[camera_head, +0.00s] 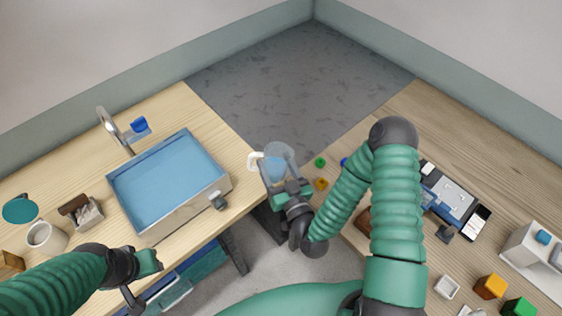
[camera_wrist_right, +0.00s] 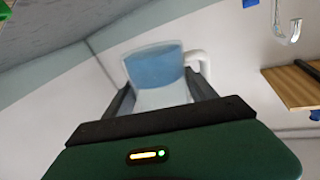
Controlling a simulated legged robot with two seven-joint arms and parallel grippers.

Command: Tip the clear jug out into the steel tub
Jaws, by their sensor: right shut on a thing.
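The clear jug (camera_head: 279,156) has blue contents and a white handle on its left side. My right gripper (camera_head: 283,182) is shut on the jug and holds it over the gap between the two tables, right of the tub. In the right wrist view the jug (camera_wrist_right: 155,72) sits between both fingers, close to upright, with its handle to the right. The steel tub (camera_head: 205,196) is set in the left table; its inside looks blue. My left gripper (camera_head: 145,280) is at the lower left, in front of the tub; its finger opening is unclear.
A tap (camera_head: 115,130) and a blue item (camera_head: 138,125) stand behind the tub. A white mug (camera_head: 47,237) and a brush holder (camera_head: 86,214) are left of it. The right table holds several coloured blocks, a phone (camera_head: 477,223) and a white box (camera_head: 530,248).

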